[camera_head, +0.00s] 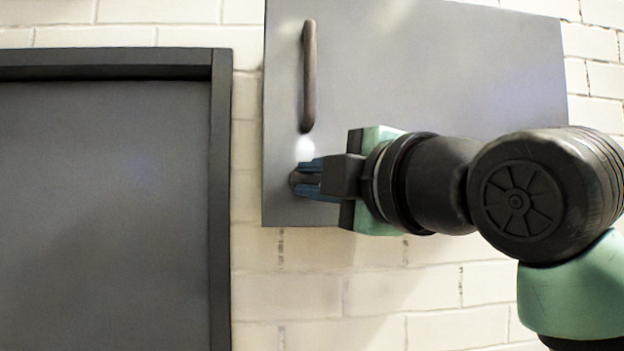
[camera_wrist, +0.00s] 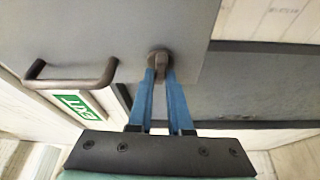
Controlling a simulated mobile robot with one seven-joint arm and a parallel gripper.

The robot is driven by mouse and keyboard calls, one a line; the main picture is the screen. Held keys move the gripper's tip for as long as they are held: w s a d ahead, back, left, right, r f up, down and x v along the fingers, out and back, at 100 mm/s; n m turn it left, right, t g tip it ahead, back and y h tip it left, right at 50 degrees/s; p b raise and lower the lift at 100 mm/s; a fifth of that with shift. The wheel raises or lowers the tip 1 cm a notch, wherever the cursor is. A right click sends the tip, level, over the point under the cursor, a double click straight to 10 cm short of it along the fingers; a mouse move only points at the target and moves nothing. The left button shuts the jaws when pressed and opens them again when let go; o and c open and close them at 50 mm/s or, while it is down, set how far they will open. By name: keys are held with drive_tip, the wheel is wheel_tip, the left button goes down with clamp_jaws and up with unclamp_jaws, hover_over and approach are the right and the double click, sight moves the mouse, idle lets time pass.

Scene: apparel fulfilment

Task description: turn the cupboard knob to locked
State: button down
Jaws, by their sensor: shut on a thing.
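The grey cupboard door (camera_head: 440,75) hangs on the brick wall and also shows in the wrist view (camera_wrist: 115,30). Its dark knob (camera_head: 297,179) is near the lower left corner, below the handle. My gripper (camera_head: 312,180) reaches it from the right, with its blue fingers on either side of the knob. In the wrist view my gripper (camera_wrist: 160,82) is shut on the knob (camera_wrist: 158,60), whose rounded top shows between the fingertips. The fingers hide part of the knob, and I cannot read any lock marking.
A dark bar handle (camera_head: 309,75) stands out from the door just above the knob. A dark framed panel (camera_head: 221,200) is on the wall to the left. A green exit sign (camera_wrist: 82,104) shows in the wrist view. The brick wall (camera_head: 330,290) below the cupboard is clear.

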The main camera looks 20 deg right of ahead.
drive_tip(key=shift+d+r+n, duration=0.1)
drive_tip(key=shift+d+n, duration=0.05)
drive_tip(key=shift+n, duration=0.45)
drive_tip(key=c, duration=0.8)
unclamp_jaws()
drive_tip(key=shift+w, duration=0.15)
drive_tip(key=shift+c, duration=0.2)
